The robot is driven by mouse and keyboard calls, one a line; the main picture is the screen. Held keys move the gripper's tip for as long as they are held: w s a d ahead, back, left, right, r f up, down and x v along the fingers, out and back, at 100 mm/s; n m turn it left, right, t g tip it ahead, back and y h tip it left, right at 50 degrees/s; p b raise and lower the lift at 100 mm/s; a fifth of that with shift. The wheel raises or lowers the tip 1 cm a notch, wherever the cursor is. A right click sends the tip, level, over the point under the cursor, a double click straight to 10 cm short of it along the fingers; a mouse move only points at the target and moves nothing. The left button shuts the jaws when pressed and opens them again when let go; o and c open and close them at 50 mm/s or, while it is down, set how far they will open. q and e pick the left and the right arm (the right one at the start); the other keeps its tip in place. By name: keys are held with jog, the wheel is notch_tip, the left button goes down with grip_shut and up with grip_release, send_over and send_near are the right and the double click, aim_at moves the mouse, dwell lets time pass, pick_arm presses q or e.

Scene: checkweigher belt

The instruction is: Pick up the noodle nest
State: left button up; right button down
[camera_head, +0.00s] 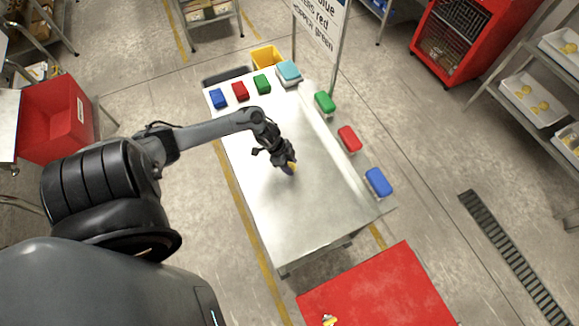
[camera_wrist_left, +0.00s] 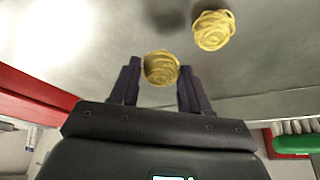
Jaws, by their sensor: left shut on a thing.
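My left gripper (camera_head: 287,166) is over the middle of the steel table, pointing down. In the left wrist view the left gripper (camera_wrist_left: 160,80) is shut on a round, coiled yellow noodle nest (camera_wrist_left: 161,68), which sits between its two dark fingers. A second yellow nest (camera_wrist_left: 213,30) shows beyond the right finger, apart from the gripper. In the head view only a small yellow patch (camera_head: 289,169) shows at the fingertips; the arm hides the rest. I cannot tell how high the held nest is. My right gripper is not in view.
Blue, red and green blocks (camera_head: 240,91) line the far edge of the steel table (camera_head: 300,215); more coloured blocks (camera_head: 350,138) lie along its right side. A yellow bin (camera_head: 266,57) stands behind. A red table (camera_head: 375,295) is in front. The steel around the gripper is mostly clear.

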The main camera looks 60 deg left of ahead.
pick_arm(q)
jog(key=w+d+r, duration=0.3)
jog(key=d+r, duration=0.5)
jog(key=d, duration=0.3)
jog(key=w+d+r+n+t+y, duration=0.1)
jog(key=w+d+r+n, duration=0.25)
jog(key=w+r, duration=0.35)
jog(key=w+d+r+n+y, duration=0.1)
jog(key=w+d+r+n, duration=0.2)
jog(key=w+d+r, duration=0.35)
jog(key=s+d+r+n+p, duration=0.1)
jog(key=s+r+p, duration=0.3)
jog(key=r+p, duration=0.3)
jog(key=s+d+r+y+p, duration=0.1)
jog(key=s+d+r+p, duration=0.1)
jog(key=s+r+p, duration=0.2)
notch_tip(320, 180, up, 3)
jog(key=p, duration=0.2)
jog(key=shift+r+n+p, duration=0.2)
jog(key=shift+n+p, duration=0.15)
jog(key=shift+n, duration=0.3)
